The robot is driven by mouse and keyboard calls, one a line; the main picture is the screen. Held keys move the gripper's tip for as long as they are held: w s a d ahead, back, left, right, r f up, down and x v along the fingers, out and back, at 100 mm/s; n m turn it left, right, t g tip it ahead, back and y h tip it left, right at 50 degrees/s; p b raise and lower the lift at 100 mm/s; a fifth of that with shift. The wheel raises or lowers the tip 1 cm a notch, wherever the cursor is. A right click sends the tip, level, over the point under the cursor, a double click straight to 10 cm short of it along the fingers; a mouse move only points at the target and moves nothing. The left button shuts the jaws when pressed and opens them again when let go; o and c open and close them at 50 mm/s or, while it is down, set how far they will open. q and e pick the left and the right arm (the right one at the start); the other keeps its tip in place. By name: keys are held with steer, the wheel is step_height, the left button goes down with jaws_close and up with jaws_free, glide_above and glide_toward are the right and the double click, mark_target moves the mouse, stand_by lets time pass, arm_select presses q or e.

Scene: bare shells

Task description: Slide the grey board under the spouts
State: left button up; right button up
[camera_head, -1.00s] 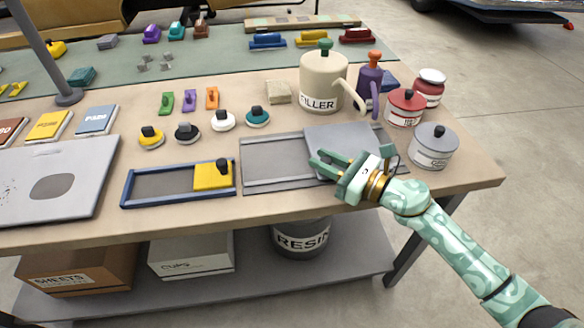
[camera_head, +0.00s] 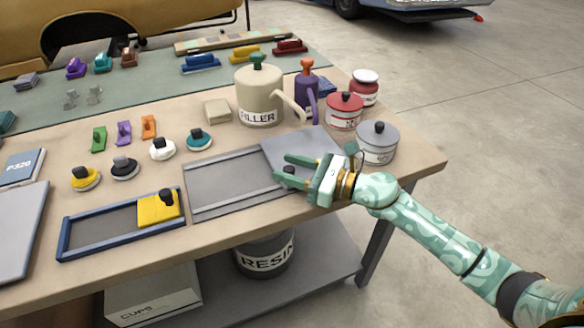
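The grey board (camera_head: 298,146) is a light grey flat plate lying over the right end of a dark grey railed track (camera_head: 225,184). The cream FILLER can (camera_head: 259,92) stands behind it, its spout (camera_head: 289,104) pointing down right toward the board's far side. The purple bottle (camera_head: 306,92) beside it also has a spout. My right gripper (camera_head: 284,169) is over the board's near left part. Its two green fingers are apart, with a small dark knob (camera_head: 289,170) between them. Whether they touch the knob is unclear. My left gripper is not in view.
A red pot (camera_head: 344,113) and a grey pot (camera_head: 377,145) stand close to the board's right. A blue tray (camera_head: 100,240) with a yellow block (camera_head: 160,208) lies left of the track. Several round knobbed pucks sit behind. The track's left half is bare.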

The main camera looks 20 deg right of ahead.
steer(key=v, duration=1.6)
steer(key=shift+s+d, duration=0.2)
steer(key=shift+d, duration=0.05)
